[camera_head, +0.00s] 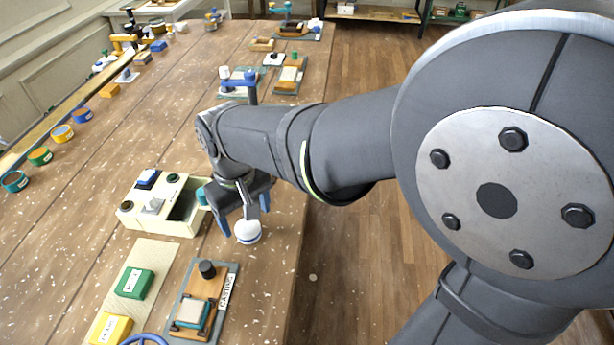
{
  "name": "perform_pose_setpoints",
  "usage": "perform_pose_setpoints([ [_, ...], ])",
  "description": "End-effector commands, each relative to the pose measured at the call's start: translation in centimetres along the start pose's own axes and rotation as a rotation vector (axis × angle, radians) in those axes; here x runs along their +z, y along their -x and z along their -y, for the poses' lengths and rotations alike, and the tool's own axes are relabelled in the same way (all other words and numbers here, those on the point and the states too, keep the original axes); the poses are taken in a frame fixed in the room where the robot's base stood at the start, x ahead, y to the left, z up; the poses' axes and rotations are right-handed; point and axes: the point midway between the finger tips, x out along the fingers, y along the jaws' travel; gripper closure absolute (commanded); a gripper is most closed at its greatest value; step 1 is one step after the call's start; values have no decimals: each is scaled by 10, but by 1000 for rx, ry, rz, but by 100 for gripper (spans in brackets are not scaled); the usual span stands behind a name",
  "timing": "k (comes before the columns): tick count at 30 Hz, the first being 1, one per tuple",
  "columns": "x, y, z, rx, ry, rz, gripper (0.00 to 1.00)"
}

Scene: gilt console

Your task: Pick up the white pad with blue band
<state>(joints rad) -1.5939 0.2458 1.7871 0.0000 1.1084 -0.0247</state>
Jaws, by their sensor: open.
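A small round white pad with a blue band (247,232) shows near the right edge of the wooden table, beside the cream box. My gripper (243,217) points down close to the pad, with its blue fingers apart. I cannot tell whether a finger touches the pad.
A cream box (128,217) with small items and an open compartment stands left of my gripper. A mat (150,256) holds green and yellow blocks. A labelled casting board (222,270) lies in front. Several coloured tins line the left.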

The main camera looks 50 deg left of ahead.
Motion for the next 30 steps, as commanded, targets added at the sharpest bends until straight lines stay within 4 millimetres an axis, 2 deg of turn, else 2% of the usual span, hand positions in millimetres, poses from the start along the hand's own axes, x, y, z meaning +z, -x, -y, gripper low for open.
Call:
perform_pose_setpoints([
  [3, 0, -20, 3, 0, 1, 4, 27],
  [6, 0, -31, 3, 0, 1, 2, 27],
  [15, -1, -36, 3, 0, 1, 0, 27],
  [17, -1, -36, 3, 0, 1, 0, 37],
  [21, -1, -36, 3, 0, 1, 0, 64],
  [23, -1, -36, 3, 0, 1, 0, 74],
  [30, -1, -36, 3, 0, 1, 0, 74],
])
